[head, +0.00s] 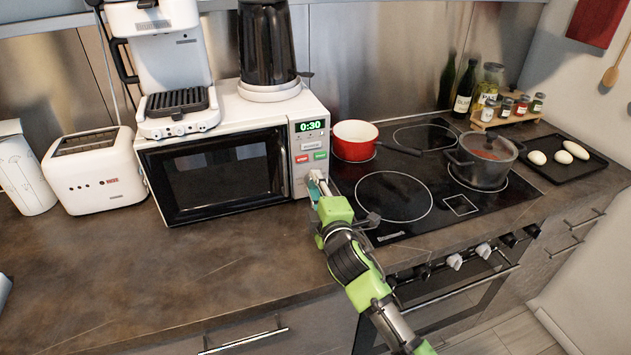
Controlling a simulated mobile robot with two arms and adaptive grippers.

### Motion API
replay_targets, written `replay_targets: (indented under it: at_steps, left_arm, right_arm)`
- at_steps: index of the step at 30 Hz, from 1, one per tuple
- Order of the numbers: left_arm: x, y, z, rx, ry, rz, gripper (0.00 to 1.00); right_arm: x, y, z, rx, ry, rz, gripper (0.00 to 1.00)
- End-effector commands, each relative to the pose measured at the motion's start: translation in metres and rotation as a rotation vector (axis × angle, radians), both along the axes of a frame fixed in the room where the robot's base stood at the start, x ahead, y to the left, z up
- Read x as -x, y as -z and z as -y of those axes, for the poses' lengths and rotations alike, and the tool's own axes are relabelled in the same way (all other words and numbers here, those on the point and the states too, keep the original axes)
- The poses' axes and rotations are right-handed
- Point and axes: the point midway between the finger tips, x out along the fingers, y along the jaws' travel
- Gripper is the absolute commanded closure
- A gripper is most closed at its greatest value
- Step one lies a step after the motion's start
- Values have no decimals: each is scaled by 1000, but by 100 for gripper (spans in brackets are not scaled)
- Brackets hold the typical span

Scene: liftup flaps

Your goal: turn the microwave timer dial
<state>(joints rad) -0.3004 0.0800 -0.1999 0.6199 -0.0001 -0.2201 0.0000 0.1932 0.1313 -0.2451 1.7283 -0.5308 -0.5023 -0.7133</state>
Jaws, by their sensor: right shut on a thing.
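The white microwave (225,118) stands on the counter with its dark door closed. Its green display (310,126) reads 0:30, above a red button (302,159) and a green button (320,155). My right gripper (316,180) reaches in from the lower right to the bottom of the control panel. Its fingers are shut on the timer dial, which they mostly hide. The dial's pointer cannot be made out. My left gripper is not in view.
A coffee machine (158,55) and a dark kettle (264,45) stand on the microwave. A white toaster (98,172) is to its left. The hob (440,208) on the right holds a red pan (354,137) and a steel pot (486,164).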

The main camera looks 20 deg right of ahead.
Motion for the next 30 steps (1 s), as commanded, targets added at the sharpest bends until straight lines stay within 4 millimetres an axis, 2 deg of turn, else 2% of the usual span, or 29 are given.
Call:
replay_targets:
  at_steps: [3, 15, 21, 30]
  left_arm:
    - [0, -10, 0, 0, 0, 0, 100]
    - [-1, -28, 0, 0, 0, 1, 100]
    - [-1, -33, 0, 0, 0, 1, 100]
    - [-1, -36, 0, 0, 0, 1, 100]
  right_arm:
    - [0, -2, 1, -112, 2, -6, 96]
    - [0, -1, 1, -439, 1, -16, 96]
    - [0, 0, 1, -544, 1, -20, 96]
    - [0, 1, 1, -612, 0, -22, 96]
